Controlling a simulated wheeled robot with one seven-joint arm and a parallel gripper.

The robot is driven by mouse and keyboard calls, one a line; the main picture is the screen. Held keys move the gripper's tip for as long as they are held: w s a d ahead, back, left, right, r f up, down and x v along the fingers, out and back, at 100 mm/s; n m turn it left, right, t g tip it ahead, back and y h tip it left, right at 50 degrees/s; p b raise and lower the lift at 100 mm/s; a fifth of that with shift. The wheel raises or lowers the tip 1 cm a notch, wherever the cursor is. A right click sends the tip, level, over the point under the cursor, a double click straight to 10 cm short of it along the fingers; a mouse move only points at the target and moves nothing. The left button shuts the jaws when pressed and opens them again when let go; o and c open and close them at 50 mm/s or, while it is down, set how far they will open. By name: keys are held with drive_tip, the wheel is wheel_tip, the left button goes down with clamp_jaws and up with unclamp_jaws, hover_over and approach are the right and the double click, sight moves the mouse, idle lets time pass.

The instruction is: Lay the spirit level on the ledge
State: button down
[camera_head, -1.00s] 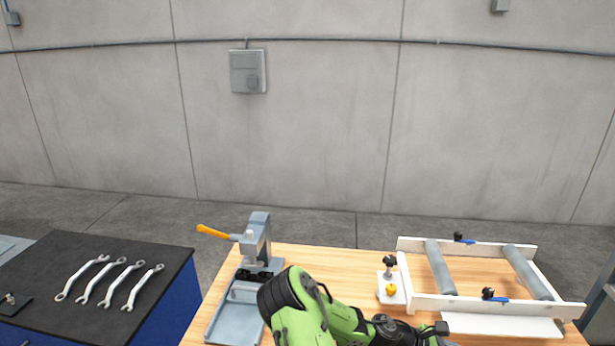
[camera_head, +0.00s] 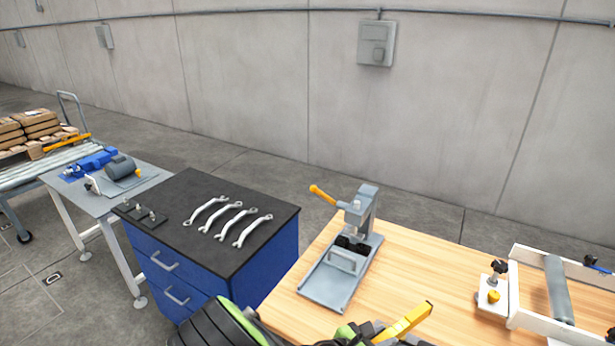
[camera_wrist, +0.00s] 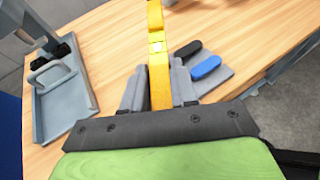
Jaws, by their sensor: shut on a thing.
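The spirit level is a yellow bar (camera_head: 405,322) at the bottom of the head view. My gripper (camera_wrist: 158,85) is shut on it in the wrist view, where the yellow level (camera_wrist: 156,45) stands out between the two grey fingers. The level is over the wooden bench; the gap beneath it is hard to judge. I cannot pick out the ledge for sure; the white roller frame (camera_head: 513,290) is cut off at the right edge of the head view.
A grey lever press (camera_head: 345,270) stands on the wooden bench (camera_head: 430,280). A blue cabinet (camera_head: 270,260) with several wrenches is to its left. A black and a blue handle (camera_wrist: 207,67) lie beside the level.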

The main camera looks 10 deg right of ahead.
drive_tip(key=w+a+n+t+y, duration=0.1)
drive_tip(key=w+a+n+t, duration=0.2)
drive_tip(key=w+a, duration=0.2)
drive_tip(key=a, duration=0.3)
drive_tip(key=shift+w+a+n+y, duration=0.2)
drive_tip(key=shift+w+n+y, duration=0.1)
drive_tip(key=shift+w+y, duration=0.1)
drive_tip(key=shift+a+r+t, duration=0.15)
drive_tip(key=shift+r+t, duration=0.05)
drive_tip(key=shift+t, duration=0.1)
